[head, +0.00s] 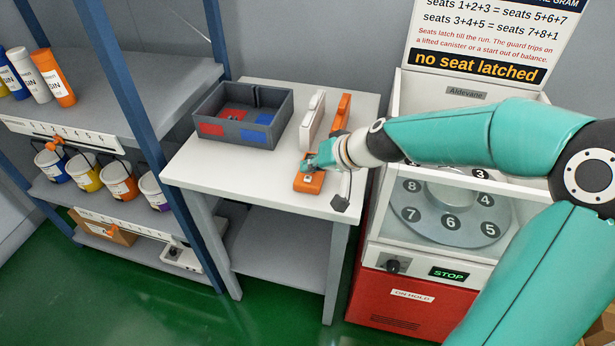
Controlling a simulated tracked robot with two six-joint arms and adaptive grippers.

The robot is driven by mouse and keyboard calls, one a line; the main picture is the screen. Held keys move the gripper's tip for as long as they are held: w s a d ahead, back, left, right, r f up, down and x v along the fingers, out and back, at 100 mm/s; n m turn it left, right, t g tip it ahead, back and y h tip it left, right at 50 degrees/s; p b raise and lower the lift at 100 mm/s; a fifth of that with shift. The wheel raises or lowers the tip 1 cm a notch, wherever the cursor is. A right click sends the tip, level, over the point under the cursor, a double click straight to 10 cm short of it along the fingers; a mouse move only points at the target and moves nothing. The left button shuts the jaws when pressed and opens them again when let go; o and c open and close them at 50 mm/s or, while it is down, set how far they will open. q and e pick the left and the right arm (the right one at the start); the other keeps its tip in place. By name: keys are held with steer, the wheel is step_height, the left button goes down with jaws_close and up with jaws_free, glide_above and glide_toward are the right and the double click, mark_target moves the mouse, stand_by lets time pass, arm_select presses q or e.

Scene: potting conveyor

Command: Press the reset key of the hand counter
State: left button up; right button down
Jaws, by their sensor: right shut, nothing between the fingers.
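An orange device, which looks like the hand counter (309,186), lies on the white side table near its front edge. My right gripper (311,164) is shut and empty, its fingertips over the far end of the device. I cannot tell whether they touch it. The gripper covers part of the device's top, and I cannot make out the reset key. My left gripper is not in view.
A grey bin (243,133) with red and blue sections stands on the table's far left. A white upright item (313,118) and an orange one (341,108) stand behind the gripper. A dark piece (341,203) sits at the right front edge. A machine (408,290) stands right.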

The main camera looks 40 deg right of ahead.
mark_target(310, 179)
steer(key=shift+f, duration=0.1)
stand_by(0.3)
steer(key=shift+f+b, duration=0.25)
steer(key=shift+b, duration=0.25)
steer(key=shift+f+b, duration=0.45)
steer(key=shift+b, duration=0.05)
stand_by(0.5)
steer(key=shift+r, duration=0.15)
steer(key=shift+r+p, duration=0.7)
steer(key=shift+r, duration=0.05)
step_height(310, 179, up, 5)
steer(key=p, duration=0.4)
stand_by(0.3)
stand_by(0.8)
